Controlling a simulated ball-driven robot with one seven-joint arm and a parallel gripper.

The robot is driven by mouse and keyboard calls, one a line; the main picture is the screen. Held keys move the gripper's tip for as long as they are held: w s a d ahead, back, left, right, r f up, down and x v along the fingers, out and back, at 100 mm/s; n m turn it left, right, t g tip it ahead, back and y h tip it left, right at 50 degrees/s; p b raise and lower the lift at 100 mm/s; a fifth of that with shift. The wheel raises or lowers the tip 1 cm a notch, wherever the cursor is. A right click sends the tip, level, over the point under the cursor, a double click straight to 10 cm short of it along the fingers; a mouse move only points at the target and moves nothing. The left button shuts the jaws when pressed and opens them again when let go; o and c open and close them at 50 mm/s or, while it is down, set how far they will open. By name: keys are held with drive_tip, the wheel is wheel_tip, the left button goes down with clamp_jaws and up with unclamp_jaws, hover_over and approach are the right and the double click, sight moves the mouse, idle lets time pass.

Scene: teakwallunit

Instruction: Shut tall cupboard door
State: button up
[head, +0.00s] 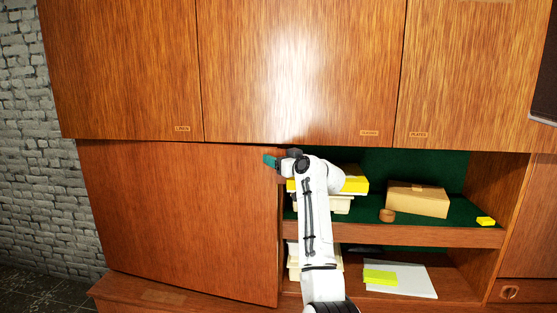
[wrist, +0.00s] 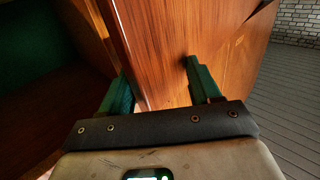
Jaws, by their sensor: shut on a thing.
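The tall cupboard door (head: 180,215) is a large plain wooden panel at the lower left of the wall unit in the head view. It stands ajar, with its free right edge out in front of the open shelves. My gripper (head: 281,161) is at the upper part of that free edge, one green finger showing on the door's outer face. In the wrist view the door (wrist: 165,45) runs between the two green fingers of my gripper (wrist: 158,82), which is shut on it. The contact at the fingertips is partly hidden.
Right of the door, open green-backed shelves hold a cardboard box (head: 417,199), a small brown cup (head: 387,216), yellow items and paper (head: 410,281). Shut upper cupboards (head: 300,70) hang above. A wooden ledge (head: 125,292) runs below the door. A brick wall (head: 40,170) is at left.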

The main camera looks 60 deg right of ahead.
drive_tip(key=shift+w+a, duration=0.5)
drive_tip(key=shift+w, duration=0.05)
drive_tip(key=o, duration=1)
drive_tip(key=shift+c, duration=0.2)
drive_tip(key=shift+w, duration=0.1)
drive_tip(key=shift+c, duration=1.3)
drive_tip(key=b+v, duration=0.1)
drive_tip(key=v, duration=1)
drive_tip(key=shift+s+d, duration=0.3)
drive_tip(key=shift+f, duration=0.1)
